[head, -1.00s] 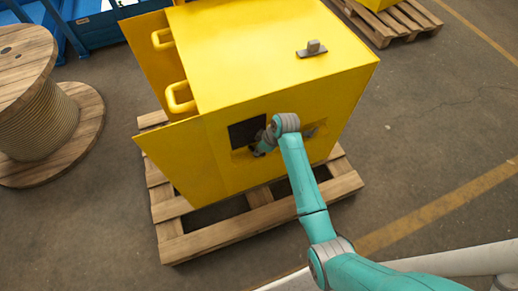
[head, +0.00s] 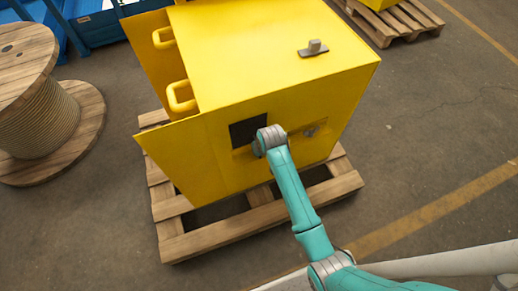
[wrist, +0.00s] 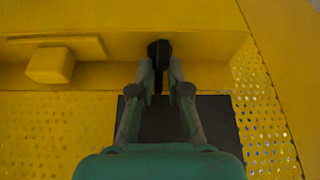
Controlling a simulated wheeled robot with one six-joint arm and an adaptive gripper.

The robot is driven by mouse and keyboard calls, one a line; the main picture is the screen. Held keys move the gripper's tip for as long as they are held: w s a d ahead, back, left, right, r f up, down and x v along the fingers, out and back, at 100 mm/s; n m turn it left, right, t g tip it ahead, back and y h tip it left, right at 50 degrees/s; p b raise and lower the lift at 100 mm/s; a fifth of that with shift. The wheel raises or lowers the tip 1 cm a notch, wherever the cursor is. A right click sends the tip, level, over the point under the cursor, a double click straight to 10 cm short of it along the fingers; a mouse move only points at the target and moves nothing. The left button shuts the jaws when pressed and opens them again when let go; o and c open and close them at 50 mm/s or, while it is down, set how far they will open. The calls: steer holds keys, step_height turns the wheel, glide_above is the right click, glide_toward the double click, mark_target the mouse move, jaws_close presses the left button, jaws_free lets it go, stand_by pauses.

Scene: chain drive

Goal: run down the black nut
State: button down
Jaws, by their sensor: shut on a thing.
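The black nut (wrist: 159,49) shows in the wrist view at the upper middle, on the edge of a yellow recess. My gripper (wrist: 160,72) has its two fingers closed in on it, with the nut between the tips. How far the nut sits on any thread is hidden. In the head view my wrist is in front of the yellow housing (head: 285,85), just below right of its dark square opening (head: 248,131). My fingers and the nut are hidden there behind the wrist.
A yellow block (wrist: 50,65) stands left of the nut, and perforated yellow mesh (wrist: 262,110) is at right. The housing stands on a wooden pallet (head: 250,220). A cable spool (head: 45,115) stands left.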

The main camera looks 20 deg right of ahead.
steer(key=m+h, duration=0.1)
steer(key=m, duration=0.1)
steer(key=m+h, duration=0.1)
steer(key=m, duration=0.2)
steer(key=shift+a, duration=0.2)
stand_by(0.4)
steer(key=c, duration=1.4)
jaws_free()
steer(key=shift+r, duration=0.1)
steer(key=v, duration=1.1)
steer(key=shift+a+r, duration=0.15)
steer(key=shift+r, duration=0.3)
steer(key=shift+f, duration=0.1)
